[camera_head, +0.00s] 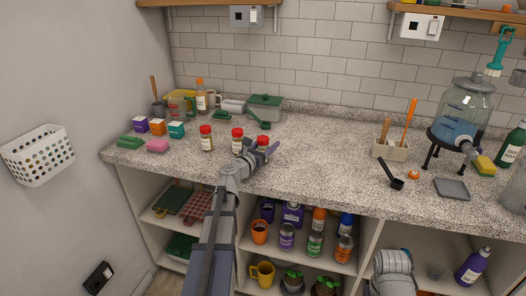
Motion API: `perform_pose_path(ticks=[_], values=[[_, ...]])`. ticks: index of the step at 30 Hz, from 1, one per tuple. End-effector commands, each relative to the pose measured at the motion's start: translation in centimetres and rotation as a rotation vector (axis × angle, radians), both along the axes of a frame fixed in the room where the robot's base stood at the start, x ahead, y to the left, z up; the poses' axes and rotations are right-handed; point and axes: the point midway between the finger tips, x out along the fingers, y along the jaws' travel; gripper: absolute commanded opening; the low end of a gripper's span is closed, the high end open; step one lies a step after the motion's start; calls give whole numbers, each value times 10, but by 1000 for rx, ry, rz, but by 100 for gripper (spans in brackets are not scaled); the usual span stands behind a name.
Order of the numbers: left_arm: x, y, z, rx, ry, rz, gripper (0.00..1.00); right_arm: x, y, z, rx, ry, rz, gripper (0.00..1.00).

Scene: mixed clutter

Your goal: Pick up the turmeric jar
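Three small spice jars with red lids stand on the speckled counter: a left jar (206,139), a middle jar (237,134) and a right jar (263,141). Their labels are too small to read, so I cannot tell which is the turmeric jar. My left gripper (259,153) is at the right jar, its fingers spread apart. It hides the lower part of that jar and some of the middle one. I cannot tell whether the fingers touch the jar. Part of my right arm shows at the bottom right, but its gripper does not.
A utensil holder (390,150) and a glass dispenser (465,110) stand right. Shelves below hold cans and mugs.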

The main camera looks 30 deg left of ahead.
Motion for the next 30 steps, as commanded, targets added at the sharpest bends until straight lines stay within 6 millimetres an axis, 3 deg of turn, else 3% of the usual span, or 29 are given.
perform_pose_path(ticks=[2,15,30], values=[[0,0,0,0,0,0,50,0,0,0,0,0,0,50],[0,0,0,0,0,0,0,0,0,0,0,0,0,50],[0,0,10,0,0,0,0,0,0,10,0,0,0,50]])
